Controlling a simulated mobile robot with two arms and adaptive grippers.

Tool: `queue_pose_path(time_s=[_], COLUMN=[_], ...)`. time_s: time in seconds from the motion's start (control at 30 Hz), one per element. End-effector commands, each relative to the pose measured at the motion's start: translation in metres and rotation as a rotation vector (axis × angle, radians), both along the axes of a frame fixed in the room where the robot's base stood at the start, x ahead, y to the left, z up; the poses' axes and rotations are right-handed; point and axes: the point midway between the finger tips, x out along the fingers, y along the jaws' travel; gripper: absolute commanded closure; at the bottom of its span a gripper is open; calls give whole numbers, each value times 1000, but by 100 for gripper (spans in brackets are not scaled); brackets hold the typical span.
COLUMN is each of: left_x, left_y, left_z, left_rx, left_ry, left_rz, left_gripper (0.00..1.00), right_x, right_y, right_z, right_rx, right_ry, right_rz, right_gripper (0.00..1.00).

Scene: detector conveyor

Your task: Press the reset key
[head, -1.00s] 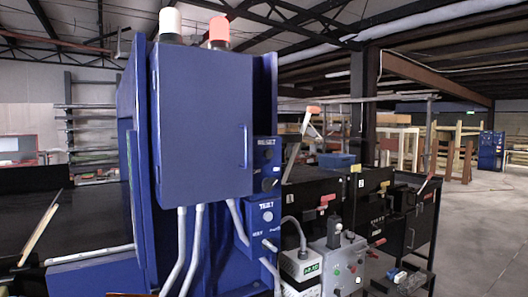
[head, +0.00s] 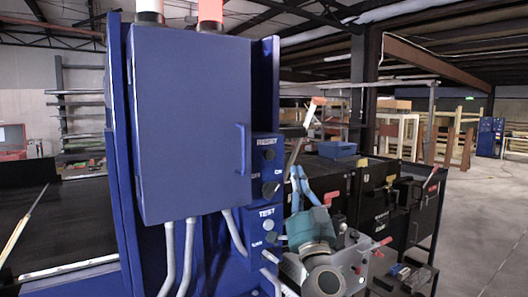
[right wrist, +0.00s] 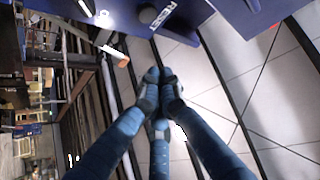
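The reset key is a small dark round button (head: 269,155) under the RESET label on the blue panel of the cabinet, in the head view. It also shows as a dark round knob (right wrist: 148,14) beside the RESET label at the top of the right wrist view. My right gripper (head: 299,170) has blue-teal fingers pointing up, right of the panel and slightly below the reset key, apart from it. In the right wrist view its fingertips (right wrist: 161,80) meet with nothing seen between them. My left gripper is not in view.
A dark rotary switch (head: 270,189) and a TEST button (head: 268,225) sit below the reset key. The blue cabinet (head: 190,120) with grey conduits fills the left-centre. Black cabinets (head: 375,200) stand behind on the right. The floor (head: 480,220) at far right is open.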

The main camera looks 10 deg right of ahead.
Motion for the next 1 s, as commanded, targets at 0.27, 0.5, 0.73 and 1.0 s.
queue_pose_path(time_s=[0.27, 0.5, 0.73, 1.0], left_x=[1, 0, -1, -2], left_y=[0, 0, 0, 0], left_z=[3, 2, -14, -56], left_rx=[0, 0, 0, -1], left_ry=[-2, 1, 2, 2], left_rz=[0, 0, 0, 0], left_gripper=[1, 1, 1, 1], right_x=[-9, -8, 3, 36], right_y=[0, 0, 4, 16], right_z=[25, 25, 20, 17], right_rx=[19, 18, 20, 20], right_ry=[-32, -31, -32, -33], right_rz=[9, 9, 10, 9], right_gripper=[100, 100, 100, 100])
